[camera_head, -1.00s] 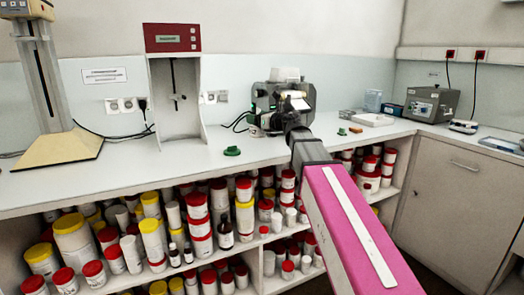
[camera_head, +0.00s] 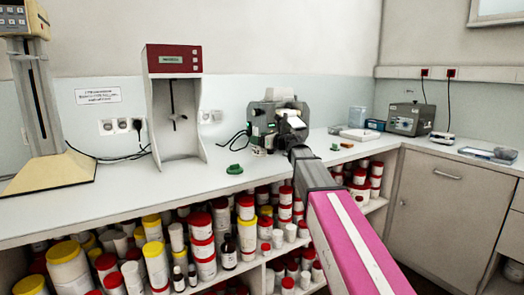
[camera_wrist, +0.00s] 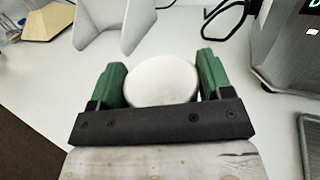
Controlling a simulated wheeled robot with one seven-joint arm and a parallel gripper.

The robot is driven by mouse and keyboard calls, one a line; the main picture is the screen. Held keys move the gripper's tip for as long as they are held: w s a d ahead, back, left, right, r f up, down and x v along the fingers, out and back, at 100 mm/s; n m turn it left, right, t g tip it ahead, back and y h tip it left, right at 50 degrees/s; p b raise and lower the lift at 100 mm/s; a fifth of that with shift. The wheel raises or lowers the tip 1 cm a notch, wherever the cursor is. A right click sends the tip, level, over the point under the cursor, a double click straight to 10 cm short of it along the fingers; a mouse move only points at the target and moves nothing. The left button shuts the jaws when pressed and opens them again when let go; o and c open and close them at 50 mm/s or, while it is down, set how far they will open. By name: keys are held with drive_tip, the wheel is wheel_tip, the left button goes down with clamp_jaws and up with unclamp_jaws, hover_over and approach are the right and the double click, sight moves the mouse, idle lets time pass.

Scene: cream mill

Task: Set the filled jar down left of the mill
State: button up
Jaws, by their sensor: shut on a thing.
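My gripper (camera_wrist: 160,66) has its two green fingers shut on the sides of a round white jar (camera_wrist: 160,88), seen from above in the wrist view. I cannot tell if the smooth white top is a lid or the contents. The mill (camera_wrist: 283,50) is the grey machine to the right of the jar, apart from it. In the head view the mill (camera_head: 262,117) stands on the counter, partly behind my wrist. How high the jar is above the counter is unclear.
A stand with a red top (camera_head: 173,60) and a tan-based column (camera_head: 45,175) stand farther left. A green cap (camera_head: 235,169) lies on the counter left of the mill. Bare counter (camera_head: 130,190) lies farther left. Cables run along the wall. Jars fill the shelves below.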

sight(262, 149)
drive_tip(key=shift+w+d+f, duration=0.25)
drive_tip(key=shift+w+f, duration=0.1)
drive_tip(key=shift+w, duration=0.1)
drive_tip(key=shift+w+d+f, duration=0.2)
drive_tip(key=shift+w+f, duration=0.1)
drive_tip(key=shift+w, duration=0.15)
drive_tip(key=shift+f, duration=1.95)
drive_tip(key=shift+f, duration=0.15)
drive_tip(key=o, duration=1.1)
drive_tip(key=shift+o, duration=0.2)
drive_tip(key=shift+s+d+r, duration=0.15)
drive_tip(key=shift+r, duration=0.05)
drive_tip(key=v, duration=1.1)
drive_tip(key=shift+s+d, duration=0.15)
drive_tip(key=shift+d, duration=0.1)
